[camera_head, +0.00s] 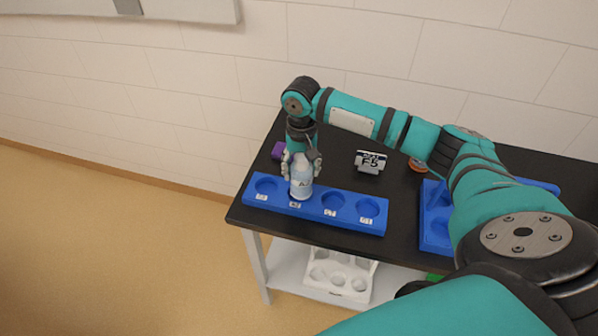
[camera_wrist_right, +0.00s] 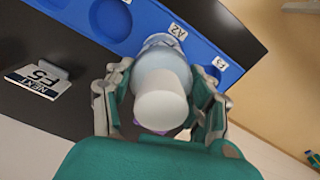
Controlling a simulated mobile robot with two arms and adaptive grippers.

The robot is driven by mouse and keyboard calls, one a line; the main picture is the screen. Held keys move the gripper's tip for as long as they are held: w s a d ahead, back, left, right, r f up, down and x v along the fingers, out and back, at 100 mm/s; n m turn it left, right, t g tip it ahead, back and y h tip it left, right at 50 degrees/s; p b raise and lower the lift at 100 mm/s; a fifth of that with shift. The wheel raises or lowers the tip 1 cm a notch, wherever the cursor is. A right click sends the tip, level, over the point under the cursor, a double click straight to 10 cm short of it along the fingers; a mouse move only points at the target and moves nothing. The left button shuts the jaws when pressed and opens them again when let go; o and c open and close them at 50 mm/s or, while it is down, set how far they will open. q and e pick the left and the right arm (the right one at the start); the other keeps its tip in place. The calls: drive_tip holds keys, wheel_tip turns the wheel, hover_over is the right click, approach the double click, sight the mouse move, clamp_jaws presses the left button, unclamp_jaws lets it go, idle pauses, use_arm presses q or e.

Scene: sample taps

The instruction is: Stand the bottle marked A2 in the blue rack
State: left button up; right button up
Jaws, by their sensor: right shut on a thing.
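The blue rack (camera_head: 350,222) lies along the front edge of the black table, with a row of round slots. The bottle (camera_head: 300,186), clear pale blue with a white label, stands upright at the second slot from the left, which has a tag reading A2 in the right wrist view. Its base is at the slot; I cannot tell whether it rests on the bottom. My right gripper (camera_head: 301,168) is shut around the bottle from above, and its fingers flank the white cap (camera_wrist_right: 160,102). The other slots look empty. My left gripper is out of view.
A small sign reading NEXT F5 (camera_wrist_right: 38,82) stands behind the rack. A purple object (camera_head: 278,151) is behind its left end. A blue tray (camera_head: 435,238) lies to the right. A white rack (camera_head: 340,278) sits on the lower shelf. Open black tabletop lies behind the rack.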

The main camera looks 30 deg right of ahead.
drive_tip(key=shift+w, duration=0.35)
drive_tip(key=shift+f+p, duration=0.3)
drive_tip(key=shift+p, duration=0.05)
wheel_tip(320, 180, down, 3)
drive_tip(key=shift+w+r+p, duration=0.1)
drive_tip(key=shift+p, duration=0.25)
drive_tip(key=shift+f, duration=0.2)
drive_tip(key=o, duration=1.4)
drive_tip(key=shift+c, duration=0.2)
drive_tip(key=shift+r, duration=0.1)
